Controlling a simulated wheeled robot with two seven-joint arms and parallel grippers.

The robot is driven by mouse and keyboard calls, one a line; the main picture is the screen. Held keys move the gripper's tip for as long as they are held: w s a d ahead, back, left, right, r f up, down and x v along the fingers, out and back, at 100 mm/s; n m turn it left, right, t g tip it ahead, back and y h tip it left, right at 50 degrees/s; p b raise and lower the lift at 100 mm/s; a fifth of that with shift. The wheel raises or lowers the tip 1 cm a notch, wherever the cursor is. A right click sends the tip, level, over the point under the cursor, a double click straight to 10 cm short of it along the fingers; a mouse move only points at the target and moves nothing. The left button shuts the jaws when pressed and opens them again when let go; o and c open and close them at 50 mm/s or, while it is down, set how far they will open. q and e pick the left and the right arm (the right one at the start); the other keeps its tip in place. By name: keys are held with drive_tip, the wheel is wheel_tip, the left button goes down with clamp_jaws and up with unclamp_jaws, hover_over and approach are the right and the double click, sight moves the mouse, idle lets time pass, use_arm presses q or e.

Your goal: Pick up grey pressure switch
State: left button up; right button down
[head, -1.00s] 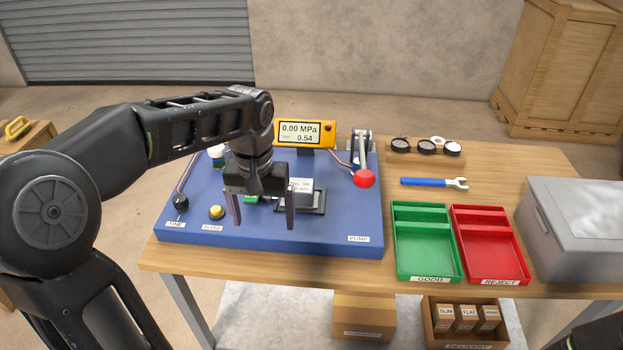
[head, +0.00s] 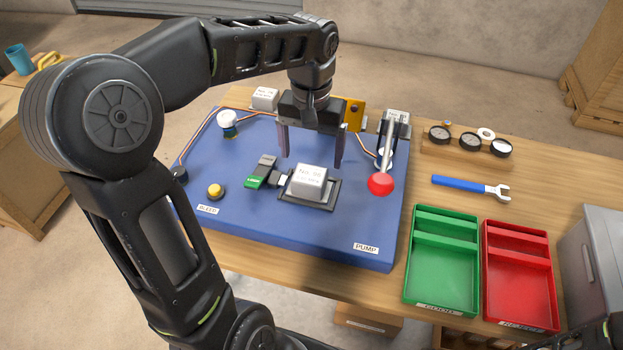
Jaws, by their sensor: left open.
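A light grey box with printed text on top (head: 309,182), which looks like the grey pressure switch, sits upright in a dark square holder on the blue test board (head: 235,225). A green-and-black lever clamp (head: 261,172) stands just left of it. My left gripper (head: 311,160) is open and empty, pointing down, its fingers spread above and behind the box, apart from it as far as I can tell. A second pale labelled box (head: 264,98) stands behind the board at the left. My right gripper is not in view; only a dark arm part shows at the lower right corner.
A red-knobbed pump lever (head: 381,184) rises right of the holder. A green tray (head: 410,262) and a red tray (head: 487,275) stand right of the board, both empty. A blue-handled wrench (head: 470,186) lies behind them. A yellow button (head: 215,191) is at the left.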

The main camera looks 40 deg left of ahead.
sight(310, 174)
use_arm(q)
drive_tip(key=shift+f, duration=1.25)
drive_tip(key=shift+f, duration=0.1)
drive_tip(key=f, duration=0.5)
drive_tip(key=shift+s+a+p, duration=0.15)
drive_tip(key=shift+s+p, duration=0.05)
drive_tip(key=shift+p, duration=0.2)
drive_tip(key=shift+c, duration=0.4)
clamp_jaws()
drive_tip(key=shift+r, duration=0.15)
wheel_tip(310, 174, up, 10)
drive_tip(key=shift+f, duration=0.1)
